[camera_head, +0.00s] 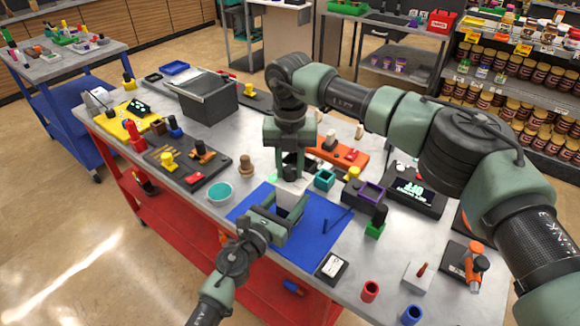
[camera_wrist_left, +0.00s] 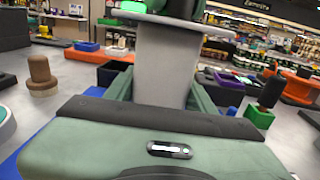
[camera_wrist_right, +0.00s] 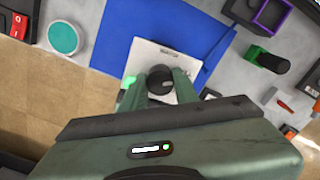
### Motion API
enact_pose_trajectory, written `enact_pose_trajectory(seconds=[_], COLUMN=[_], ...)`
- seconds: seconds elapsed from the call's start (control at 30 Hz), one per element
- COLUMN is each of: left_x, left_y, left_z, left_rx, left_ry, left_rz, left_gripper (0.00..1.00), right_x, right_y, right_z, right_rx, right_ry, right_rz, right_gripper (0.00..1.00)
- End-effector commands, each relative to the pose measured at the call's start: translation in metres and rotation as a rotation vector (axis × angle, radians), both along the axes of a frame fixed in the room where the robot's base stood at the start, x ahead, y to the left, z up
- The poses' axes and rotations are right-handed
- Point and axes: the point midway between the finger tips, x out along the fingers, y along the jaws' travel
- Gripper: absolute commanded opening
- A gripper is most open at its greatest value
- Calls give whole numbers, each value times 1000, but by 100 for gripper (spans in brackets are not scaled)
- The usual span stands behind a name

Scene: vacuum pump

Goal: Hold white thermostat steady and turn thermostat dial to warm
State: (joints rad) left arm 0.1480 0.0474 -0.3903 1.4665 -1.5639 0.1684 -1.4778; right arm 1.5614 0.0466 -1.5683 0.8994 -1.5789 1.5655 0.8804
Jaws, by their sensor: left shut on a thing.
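The white thermostat (camera_head: 288,197) stands on the blue mat (camera_head: 318,232) on the workbench. In the left wrist view its pale body (camera_wrist_left: 165,65) is upright between the fingers of my left gripper (camera_head: 281,211), which is shut on it from the front. My right gripper (camera_head: 291,172) points down from above. In the right wrist view the thermostat's white face (camera_wrist_right: 152,54) shows with the round black dial (camera_wrist_right: 160,79). The right fingers stand apart on either side of the dial; contact is not clear. A green glow (camera_wrist_right: 128,82) shows at the face's left edge. The dial's markings are hidden.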

Motion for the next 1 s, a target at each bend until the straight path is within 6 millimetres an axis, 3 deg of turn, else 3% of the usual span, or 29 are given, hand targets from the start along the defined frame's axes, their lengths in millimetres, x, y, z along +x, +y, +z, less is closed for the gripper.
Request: enact_pose_trajectory(seconds=[0.47,1.0], left_x=[0,0], left_y=[1,1], left_z=[0,0], left_rx=[-1,-1], left_ry=[1,1], left_rz=[2,2], left_gripper=[3,3], right_x=[0,1], right_y=[-1,-1], right_z=[0,0], right_rx=[-2,-3], right_ry=[0,-1], right_rz=[83,544], right_gripper=[0,0])
